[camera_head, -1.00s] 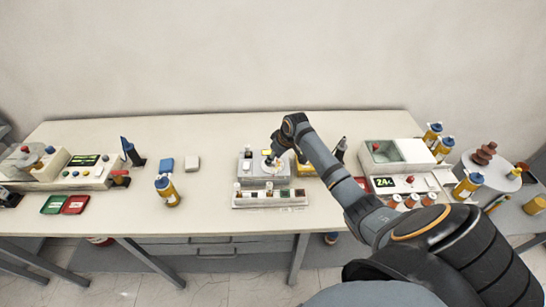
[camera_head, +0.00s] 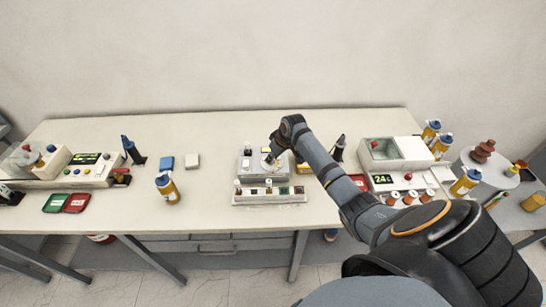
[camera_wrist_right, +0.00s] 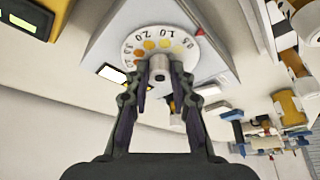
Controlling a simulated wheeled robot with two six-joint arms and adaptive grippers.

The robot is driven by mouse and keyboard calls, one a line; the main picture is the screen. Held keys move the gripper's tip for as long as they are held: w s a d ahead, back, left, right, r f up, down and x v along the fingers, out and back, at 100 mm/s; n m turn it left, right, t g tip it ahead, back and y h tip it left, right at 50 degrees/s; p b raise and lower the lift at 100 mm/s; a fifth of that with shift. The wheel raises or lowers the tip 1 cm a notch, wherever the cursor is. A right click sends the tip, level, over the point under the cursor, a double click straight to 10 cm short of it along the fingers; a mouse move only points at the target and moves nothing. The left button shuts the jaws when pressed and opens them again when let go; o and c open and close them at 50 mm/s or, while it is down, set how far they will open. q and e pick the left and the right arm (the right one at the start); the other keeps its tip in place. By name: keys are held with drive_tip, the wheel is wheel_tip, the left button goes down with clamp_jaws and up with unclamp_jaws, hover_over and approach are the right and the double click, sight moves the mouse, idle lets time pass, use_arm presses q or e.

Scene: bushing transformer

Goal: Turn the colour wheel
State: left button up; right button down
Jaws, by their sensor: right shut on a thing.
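The colour wheel (camera_wrist_right: 136,52) is a white disc with numbers and yellow-to-orange patches, with a grey knob at its centre. It sits on a grey comparator box (camera_head: 246,166) in the middle of the table, where my arm partly covers it in the head view. My right gripper (camera_wrist_right: 159,72) is shut on the wheel's central knob, with a fingertip on each side of it. In the head view my right gripper (camera_head: 271,158) is small at the box and its fingers are hard to make out. My left gripper is not in view.
A rack of small vials (camera_head: 270,198) stands right in front of the box. A white instrument with a green display (camera_head: 383,180) stands to the right.

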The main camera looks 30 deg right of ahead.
drive_tip(key=shift+a+r+m+h+p, duration=0.1)
drive_tip(key=shift+r+m+h+p, duration=0.1)
drive_tip(key=shift+m+p, duration=0.4)
drive_tip(key=shift+r+m+h+p, duration=0.1)
drive_tip(key=shift+m+h+p, duration=0.1)
drive_tip(key=shift+m+p, duration=0.35)
drive_tip(key=shift+f+m+h+p, duration=0.1)
drive_tip(key=shift+m+h+p, duration=0.2)
drive_tip(key=shift+m+p, duration=0.35)
drive_tip(key=shift+f+m, duration=0.1)
drive_tip(key=shift+m, duration=0.5)
drive_tip(key=shift+a+m+h, duration=0.1)
drive_tip(key=shift+m+h, duration=0.5)
drive_tip(key=shift+m, duration=0.6)
drive_tip(key=c, duration=1.2)
unclamp_jaws()
drive_tip(key=shift+o, duration=0.2)
